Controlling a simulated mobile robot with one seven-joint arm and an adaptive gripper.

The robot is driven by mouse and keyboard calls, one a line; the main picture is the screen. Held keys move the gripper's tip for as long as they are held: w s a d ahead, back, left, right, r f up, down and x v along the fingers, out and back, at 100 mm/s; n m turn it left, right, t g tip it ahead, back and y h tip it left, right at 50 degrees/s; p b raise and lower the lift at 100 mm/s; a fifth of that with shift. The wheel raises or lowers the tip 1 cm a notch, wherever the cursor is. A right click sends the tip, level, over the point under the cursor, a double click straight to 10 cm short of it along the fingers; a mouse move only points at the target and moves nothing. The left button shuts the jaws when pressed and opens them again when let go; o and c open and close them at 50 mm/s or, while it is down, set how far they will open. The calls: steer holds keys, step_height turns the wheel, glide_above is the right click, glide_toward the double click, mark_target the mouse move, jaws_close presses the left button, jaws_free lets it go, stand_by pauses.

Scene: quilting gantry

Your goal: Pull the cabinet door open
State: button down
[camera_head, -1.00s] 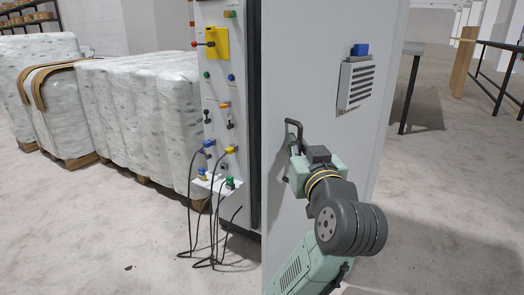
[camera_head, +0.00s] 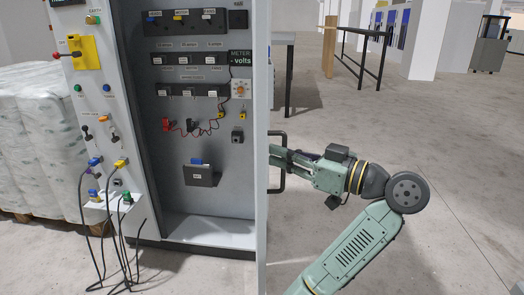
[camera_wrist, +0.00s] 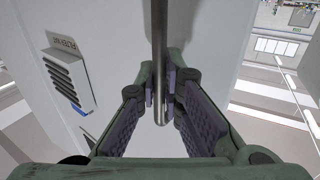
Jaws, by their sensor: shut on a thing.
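The cabinet door (camera_head: 260,110) stands open and is seen nearly edge-on in the head view, with the lit cabinet interior (camera_head: 190,110) showing to its left. Its dark bar handle (camera_head: 282,137) sticks out on the right side of the door. My gripper (camera_head: 276,160) is shut on the handle, from the right. In the wrist view the door's outer face (camera_wrist: 110,40) fills the left and middle, and the handle (camera_wrist: 159,60) runs down between the two finger pads of my gripper (camera_wrist: 160,95).
Inside are switches, sockets and a small black holder (camera_head: 202,174). The cabinet's left front panel (camera_head: 100,120) carries knobs and plugs with black cables (camera_head: 100,235) hanging to the floor. Wrapped pallets (camera_head: 30,130) stand at left.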

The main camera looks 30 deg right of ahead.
steer(key=shift+s+d, duration=0.3)
steer(key=shift+d, duration=0.4)
steer(key=shift+f, duration=0.1)
steer(key=c, duration=1.7)
jaws_free()
steer(key=v, duration=1.2)
steer(key=shift+d, duration=0.2)
